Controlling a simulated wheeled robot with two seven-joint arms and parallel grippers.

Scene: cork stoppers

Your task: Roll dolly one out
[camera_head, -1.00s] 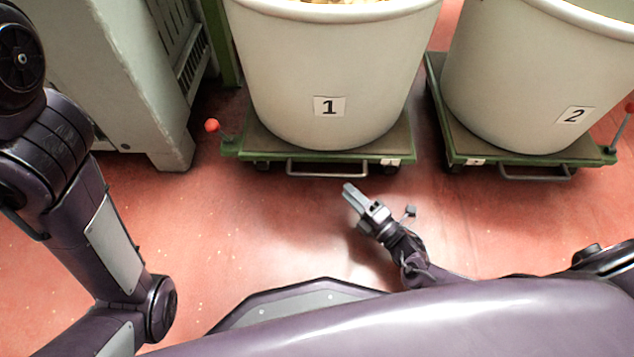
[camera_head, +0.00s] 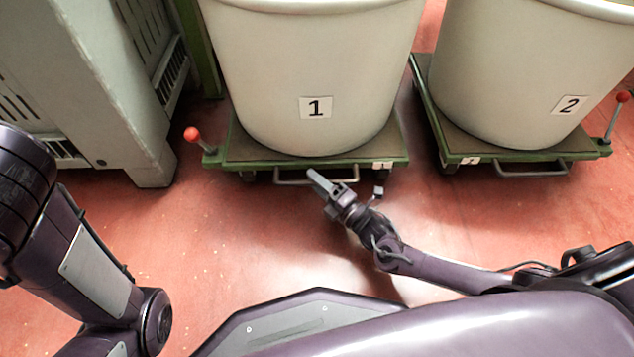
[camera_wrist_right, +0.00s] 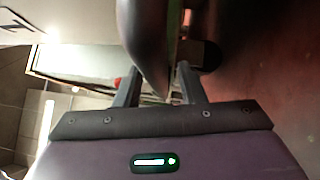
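Dolly one (camera_head: 236,147) is a low green platform with a brown top. It carries a tall pale bin (camera_head: 312,65) labelled 1. A grey bar handle (camera_head: 290,182) runs along its front edge. A red-knobbed lever (camera_head: 191,134) stands at its left corner. My right gripper (camera_head: 316,181) is at the handle, its fingers overlapping the bar in the head view; contact cannot be told. In the right wrist view its fingers (camera_wrist_right: 158,86) stand apart. A dark curved shape there is unclear. My left arm shows at left, but its gripper is outside the view.
Dolly two (camera_head: 455,148) with a second pale bin (camera_head: 520,75) labelled 2 stands close on the right. A grey-green machine cabinet (camera_head: 95,110) stands at left. Red floor (camera_head: 190,235) in front of dolly one is clear apart from my arms and base.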

